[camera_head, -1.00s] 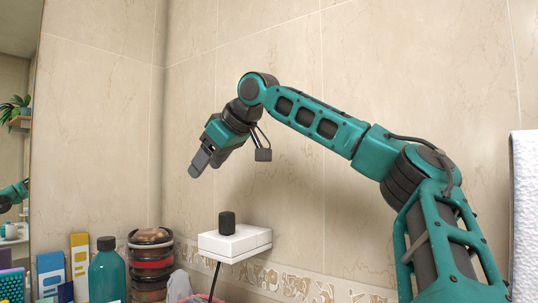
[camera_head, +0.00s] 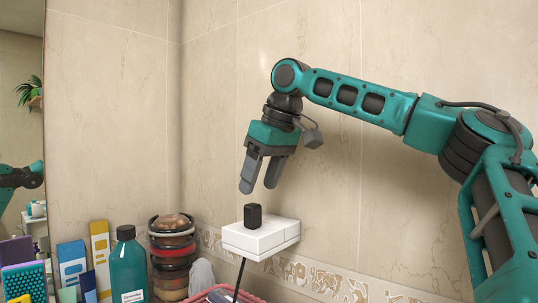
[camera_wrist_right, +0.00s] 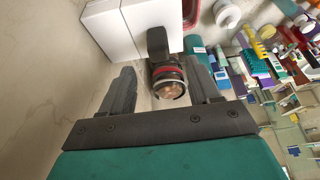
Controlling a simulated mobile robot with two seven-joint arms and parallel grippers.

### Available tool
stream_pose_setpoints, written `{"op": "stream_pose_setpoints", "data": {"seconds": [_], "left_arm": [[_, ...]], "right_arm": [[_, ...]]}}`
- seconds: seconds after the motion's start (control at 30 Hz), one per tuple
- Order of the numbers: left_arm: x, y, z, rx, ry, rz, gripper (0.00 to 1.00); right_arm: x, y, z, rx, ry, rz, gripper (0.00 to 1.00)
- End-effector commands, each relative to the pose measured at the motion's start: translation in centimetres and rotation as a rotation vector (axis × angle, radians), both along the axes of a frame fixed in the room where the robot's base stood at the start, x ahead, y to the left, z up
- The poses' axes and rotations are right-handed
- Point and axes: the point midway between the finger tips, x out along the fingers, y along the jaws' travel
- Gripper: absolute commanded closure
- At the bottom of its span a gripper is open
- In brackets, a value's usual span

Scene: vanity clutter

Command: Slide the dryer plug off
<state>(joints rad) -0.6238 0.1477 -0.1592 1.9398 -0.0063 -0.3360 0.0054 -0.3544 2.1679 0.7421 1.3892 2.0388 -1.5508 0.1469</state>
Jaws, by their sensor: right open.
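The dryer plug (camera_head: 253,216) is a small black block standing upright on the white outlet box (camera_head: 262,237) on the wall. A dark cord hangs below the box. My right gripper (camera_head: 259,188) points down just above the plug, open and empty, its two grey fingers apart. In the right wrist view the plug (camera_wrist_right: 157,41) shows ahead of the gap between the fingers (camera_wrist_right: 160,78), against the white box (camera_wrist_right: 114,28). The fingers do not appear to touch the plug. My left gripper is not in view.
A stack of round compacts (camera_head: 172,250), a teal bottle (camera_head: 128,265) and several upright boxes (camera_head: 100,252) stand left of the outlet box. A pink-rimmed basket (camera_head: 232,291) is below it. The tiled wall is close behind; the space above the plug is clear.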

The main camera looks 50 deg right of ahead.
Motion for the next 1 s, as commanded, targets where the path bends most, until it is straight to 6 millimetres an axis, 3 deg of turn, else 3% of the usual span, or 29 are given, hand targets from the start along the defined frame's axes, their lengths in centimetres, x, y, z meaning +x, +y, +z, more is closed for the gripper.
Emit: {"op": "stream_pose_setpoints", "data": {"seconds": [0.1,0.33,0.77,1.0], "left_arm": [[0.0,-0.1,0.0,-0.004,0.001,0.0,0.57],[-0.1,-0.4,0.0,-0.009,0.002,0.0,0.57],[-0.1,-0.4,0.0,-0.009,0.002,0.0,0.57],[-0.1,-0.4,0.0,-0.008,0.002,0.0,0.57]], "right_arm": [[0.9,0.1,-2.3,0.002,0.005,0.0,0.38],[2.0,0.2,-5.0,0.001,0.001,0.0,0.38],[2.4,0.2,-5.8,0.0,-0.001,0.0,0.38],[2.4,0.2,-5.8,0.0,-0.001,0.0,0.6]]}}
